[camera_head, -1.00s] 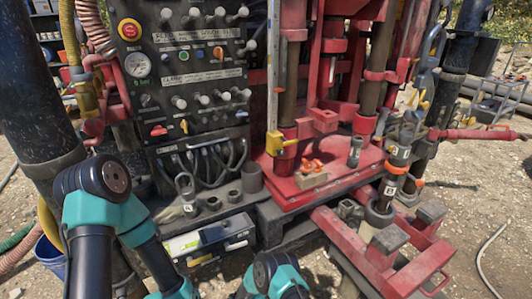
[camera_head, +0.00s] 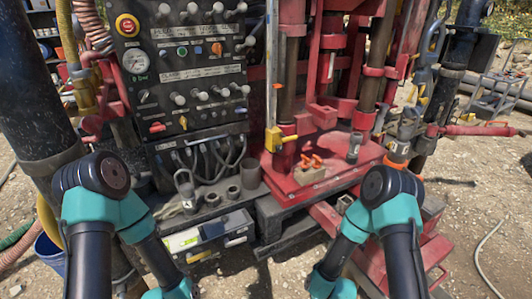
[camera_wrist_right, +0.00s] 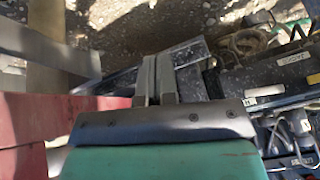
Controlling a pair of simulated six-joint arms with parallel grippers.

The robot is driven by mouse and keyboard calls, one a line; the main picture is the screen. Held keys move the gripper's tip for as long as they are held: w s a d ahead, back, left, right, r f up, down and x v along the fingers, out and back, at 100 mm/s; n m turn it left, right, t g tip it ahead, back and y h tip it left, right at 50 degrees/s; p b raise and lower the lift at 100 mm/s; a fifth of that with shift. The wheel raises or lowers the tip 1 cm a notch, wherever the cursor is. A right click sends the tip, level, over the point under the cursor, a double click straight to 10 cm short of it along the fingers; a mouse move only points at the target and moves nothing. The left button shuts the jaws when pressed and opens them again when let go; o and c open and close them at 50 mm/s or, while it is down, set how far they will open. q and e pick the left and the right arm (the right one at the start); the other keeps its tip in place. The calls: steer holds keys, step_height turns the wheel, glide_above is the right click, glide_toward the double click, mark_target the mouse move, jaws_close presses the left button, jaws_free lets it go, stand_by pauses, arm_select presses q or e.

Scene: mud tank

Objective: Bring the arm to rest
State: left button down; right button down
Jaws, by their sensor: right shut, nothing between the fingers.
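My right gripper (camera_wrist_right: 157,80) shows in the right wrist view, its two grey fingers together and nothing between them. It points down over dark ground and grey metal edges. In the head view my right arm's black and teal links stand in front of the red base at the lower right, and that gripper is out of the frame. My left arm is bent at the lower left, in front of the control panel (camera_head: 190,60). Its gripper is below the frame and does not show.
A red rig base (camera_head: 300,180) carries a small block with orange parts (camera_head: 312,168). Grey cups and a labelled drawer box (camera_head: 205,238) stand below the panel. A blue bucket (camera_head: 48,252) is at the left. Open gravel lies at the right.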

steer(key=s+d+r+m+g, duration=0.2)
steer(key=s+r, duration=0.1)
steer(key=s, duration=0.3)
steer(key=s+d+r+m+g+y, duration=0.1)
steer(key=s+d+r+m+g, duration=0.1)
steer(key=s, duration=0.5)
steer(key=shift+r, duration=0.55)
